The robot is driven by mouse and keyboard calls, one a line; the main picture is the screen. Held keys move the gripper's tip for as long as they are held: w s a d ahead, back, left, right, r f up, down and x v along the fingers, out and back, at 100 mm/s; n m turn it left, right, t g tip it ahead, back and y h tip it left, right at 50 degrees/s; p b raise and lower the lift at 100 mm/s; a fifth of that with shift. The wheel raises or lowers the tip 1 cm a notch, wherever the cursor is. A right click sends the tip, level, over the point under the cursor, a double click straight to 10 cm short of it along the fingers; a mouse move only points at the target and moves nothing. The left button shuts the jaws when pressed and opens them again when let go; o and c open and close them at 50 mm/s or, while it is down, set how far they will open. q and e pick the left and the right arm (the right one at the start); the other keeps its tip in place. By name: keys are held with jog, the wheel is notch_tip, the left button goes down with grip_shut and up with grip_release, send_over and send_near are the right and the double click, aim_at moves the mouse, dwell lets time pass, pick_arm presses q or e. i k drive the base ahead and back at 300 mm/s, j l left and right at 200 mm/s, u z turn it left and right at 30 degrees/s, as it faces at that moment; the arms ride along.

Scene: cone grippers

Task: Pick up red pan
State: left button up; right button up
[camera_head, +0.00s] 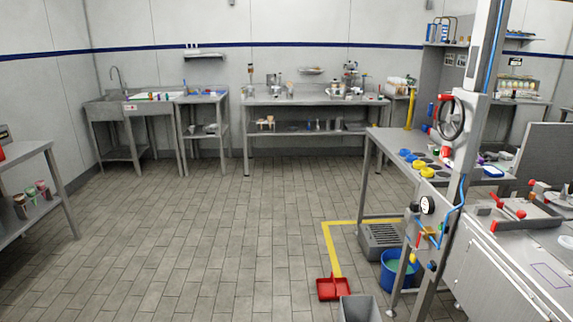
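A red pan (333,288), which looks like a dustpan, lies on the tiled floor at the lower middle of the head view. It sits at the near end of a yellow floor line, just behind a grey bin. Neither of my grippers shows in this view, so nothing of mine is seen near the pan.
The grey bin (360,309) stands right in front of the pan. A blue bucket (396,272) and a grey grated box (382,239) are to its right, beside a metal post with valves (455,150). The floor (220,230) to the left is clear.

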aim_at(329, 289)
jog(key=i+j, duration=0.1)
jog(key=i, duration=1.5)
